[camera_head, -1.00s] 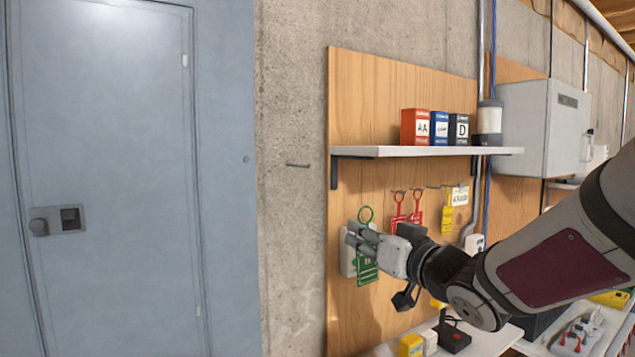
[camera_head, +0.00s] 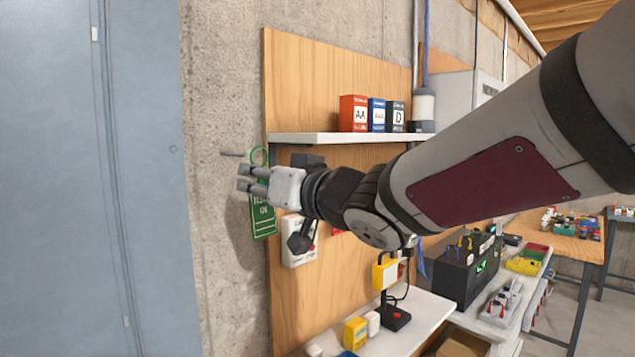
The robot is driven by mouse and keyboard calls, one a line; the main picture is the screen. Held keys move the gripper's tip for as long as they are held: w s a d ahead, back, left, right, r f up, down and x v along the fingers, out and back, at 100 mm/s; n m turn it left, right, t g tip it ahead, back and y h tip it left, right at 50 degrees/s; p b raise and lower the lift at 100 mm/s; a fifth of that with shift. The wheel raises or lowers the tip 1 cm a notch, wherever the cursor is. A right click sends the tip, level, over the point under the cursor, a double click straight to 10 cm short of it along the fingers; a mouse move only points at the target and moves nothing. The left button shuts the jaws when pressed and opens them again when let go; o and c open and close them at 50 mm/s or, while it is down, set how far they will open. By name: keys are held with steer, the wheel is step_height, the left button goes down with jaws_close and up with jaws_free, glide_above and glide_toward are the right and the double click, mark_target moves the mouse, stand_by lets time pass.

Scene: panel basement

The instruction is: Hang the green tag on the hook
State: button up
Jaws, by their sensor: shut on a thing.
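The green tag (camera_head: 262,216) has a ring at its top and a flat body with pale lettering. My gripper (camera_head: 243,178) is shut on the tag across its upper part, with the ring showing above the fingers and the body hanging below. A thin dark hook (camera_head: 231,154) sticks out from the bare concrete wall, left of the wooden panel. The tag's ring is close to the hook, just right of it in the picture. I cannot tell whether the hook passes through the ring or lies at another depth.
A white shelf (camera_head: 340,138) with red, blue and black boxes is on the wooden panel (camera_head: 290,85), right of my gripper. A grey metal door (camera_head: 90,200) is at the left. A white bench (camera_head: 410,325) with yellow items stands below.

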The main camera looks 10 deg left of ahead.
steer(key=f+b+x, duration=0.1)
steer(key=b+x, duration=0.2)
steer(key=x, duration=0.4)
steer(key=shift+b, duration=0.35)
stand_by(0.6)
steer(key=shift+w, duration=0.1)
stand_by(0.6)
steer(key=o, duration=0.8)
steer(key=shift+o, duration=0.2)
